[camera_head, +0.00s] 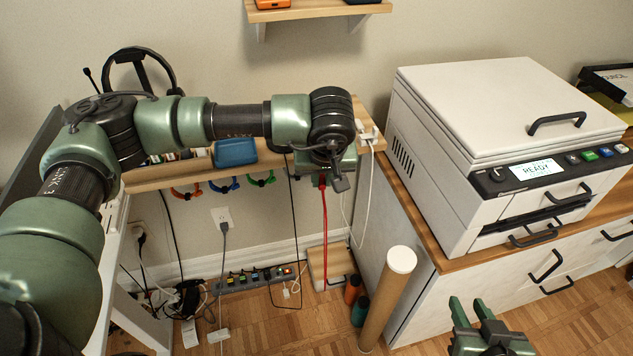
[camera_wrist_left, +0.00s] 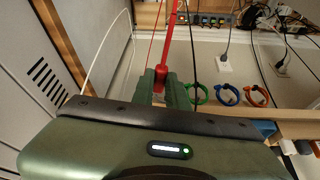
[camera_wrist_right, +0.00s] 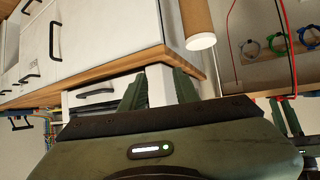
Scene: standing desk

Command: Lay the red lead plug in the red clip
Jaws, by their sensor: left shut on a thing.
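My left gripper (camera_head: 321,181) is at the right end of the wooden desk shelf. In the left wrist view it is shut on the red lead plug (camera_wrist_left: 161,76), and the red lead (camera_head: 325,240) hangs down from it towards the floor. The red clip (camera_head: 186,192) is an open-looking ring under the shelf's front edge, well to the left of the gripper; it also shows in the left wrist view (camera_wrist_left: 257,96). My right gripper (camera_head: 473,312) is open and empty, low in front of the cabinet.
A blue clip (camera_head: 224,186) and a green clip (camera_head: 261,180) hang between the red clip and my left gripper. Black and white cables hang near the red lead. A cardboard tube (camera_head: 388,300) stands by the cabinet under the printer (camera_head: 480,150). A power strip (camera_head: 250,280) lies below.

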